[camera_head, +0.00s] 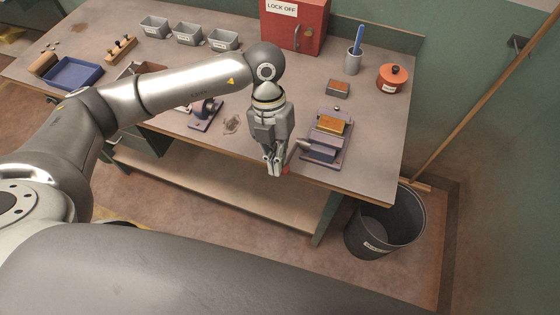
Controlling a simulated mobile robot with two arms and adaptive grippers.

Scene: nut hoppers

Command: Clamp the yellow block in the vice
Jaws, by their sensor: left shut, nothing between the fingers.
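The purple vice (322,153) stands near the front edge of the bench on the right. The yellow block (333,124), orange-yellow in this light, sits in the upper part of the vice, at its jaws. I cannot tell whether the jaws press on it. A grey handle (300,146) with a red end (286,170) sticks out of the vice's left side towards the bench edge. My left gripper (274,170) points down, shut and empty, just left of the red end. I cannot tell whether they touch. My right gripper is out of view.
Behind the vice are a small grey box with an orange top (338,88), a cup with a blue tool (353,60), an orange pot (392,77) and a red cabinet (295,25). A bin (385,222) stands on the floor at the right.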

